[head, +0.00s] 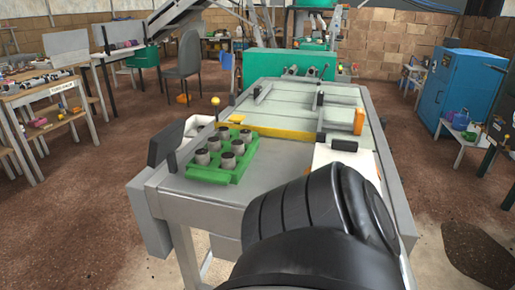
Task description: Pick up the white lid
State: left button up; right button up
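A white flat piece (366,162) lies on the right side of the workbench, partly hidden behind my dark arm. A small black block shows at its far edge. A curved white piece (196,127) stands at the bench's left edge, beside a dark plate. I cannot tell which of these white pieces, if either, is the lid. A green tray (213,176) with several grey cylindrical plugs sits between them. A large black arm link of mine fills the bottom right. Neither gripper's fingers can be made out.
The grey workbench (240,203) has bare surface in front of the green tray. A yellow strip (280,132) crosses it behind the tray. An orange block (359,121) is farther back on the right. A blue cabinet (458,90) stands at the right, and shelves stand at the left.

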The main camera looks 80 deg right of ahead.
aim_at(348, 152)
jog(key=u, duration=0.05)
jog(key=k, duration=0.95)
jog(key=z, duration=0.25)
